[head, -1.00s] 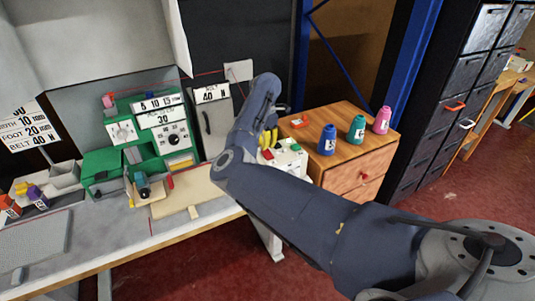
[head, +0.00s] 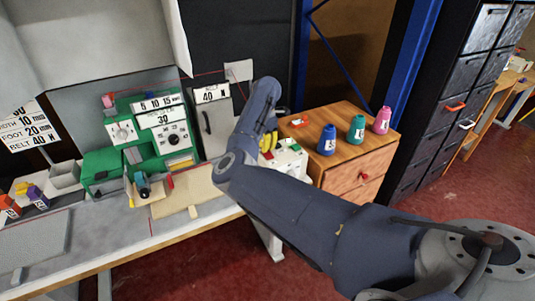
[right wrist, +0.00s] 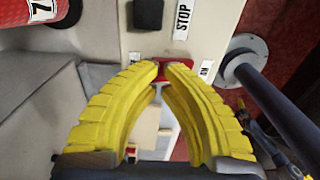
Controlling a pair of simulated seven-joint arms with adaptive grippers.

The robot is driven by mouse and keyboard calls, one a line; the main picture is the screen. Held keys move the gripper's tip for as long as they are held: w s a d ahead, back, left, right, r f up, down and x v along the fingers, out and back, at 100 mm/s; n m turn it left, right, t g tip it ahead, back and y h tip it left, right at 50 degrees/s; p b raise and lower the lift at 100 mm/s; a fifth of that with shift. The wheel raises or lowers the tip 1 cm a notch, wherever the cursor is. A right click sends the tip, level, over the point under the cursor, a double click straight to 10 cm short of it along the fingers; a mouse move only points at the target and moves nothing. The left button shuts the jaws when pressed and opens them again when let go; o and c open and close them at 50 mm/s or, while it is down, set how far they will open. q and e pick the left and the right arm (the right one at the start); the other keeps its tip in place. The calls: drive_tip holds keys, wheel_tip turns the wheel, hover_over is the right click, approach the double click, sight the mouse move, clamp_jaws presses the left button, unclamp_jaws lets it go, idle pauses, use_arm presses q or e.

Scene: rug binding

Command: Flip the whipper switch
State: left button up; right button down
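The white machine box (head: 291,158) stands between the workbench and the wooden cabinet, with small green and red parts on top. My right gripper (head: 268,143) has yellow fingers and is over its left side, partly behind my own arm. In the right wrist view, the yellow fingertips (right wrist: 162,66) are almost together, with only a narrow gap. A red switch part (right wrist: 178,62) is right at the tips, between small white labels. Whether the tips touch it, I cannot tell. My left gripper is not in view.
A black knob (right wrist: 148,14) and a STOP label (right wrist: 183,18) are beyond the fingertips. A dark post (right wrist: 262,88) stands close on the right. The green machine (head: 160,130) is on the bench. Blue (head: 327,140), teal (head: 356,129) and pink (head: 382,120) cones stand on the cabinet.

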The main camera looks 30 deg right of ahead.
drive_tip(key=shift+f, duration=0.85)
idle(0.5)
drive_tip(key=shift+r, duration=3.55)
